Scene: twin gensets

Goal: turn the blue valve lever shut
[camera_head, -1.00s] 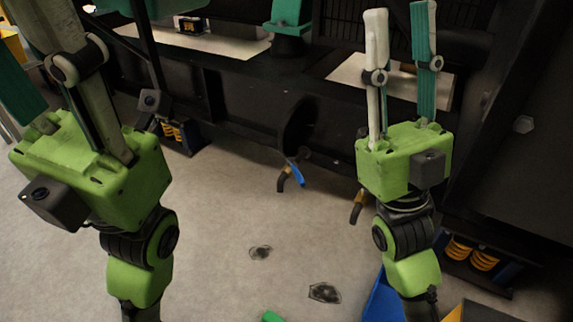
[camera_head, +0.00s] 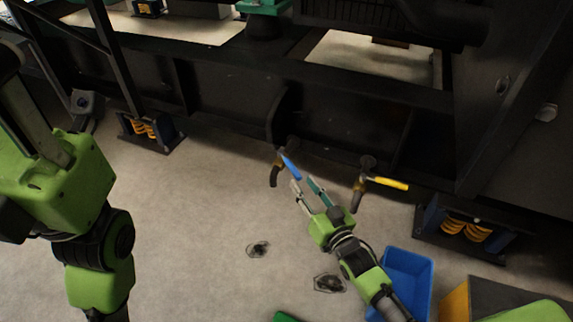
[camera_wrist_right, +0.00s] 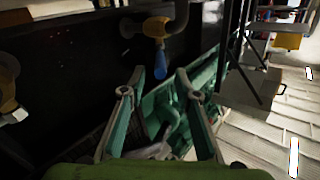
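The blue valve lever (camera_head: 291,168) slants down to the right from a pipe valve low on the dark genset frame. In the right wrist view the blue lever (camera_wrist_right: 161,68) hangs down from a brass valve body (camera_wrist_right: 155,27). My right gripper (camera_head: 303,183) is open just below the lever. In the wrist view its two fingers (camera_wrist_right: 160,78) stand apart, one on each side of the lever's lower end; I cannot tell if they touch it.
A second valve with a yellow lever (camera_head: 387,183) is to the right of the blue one. A blue bin (camera_head: 422,275) stands on the floor at the lower right. Orange spring mounts (camera_head: 470,229) are under the frame. The floor (camera_head: 190,235) in the middle is mostly clear.

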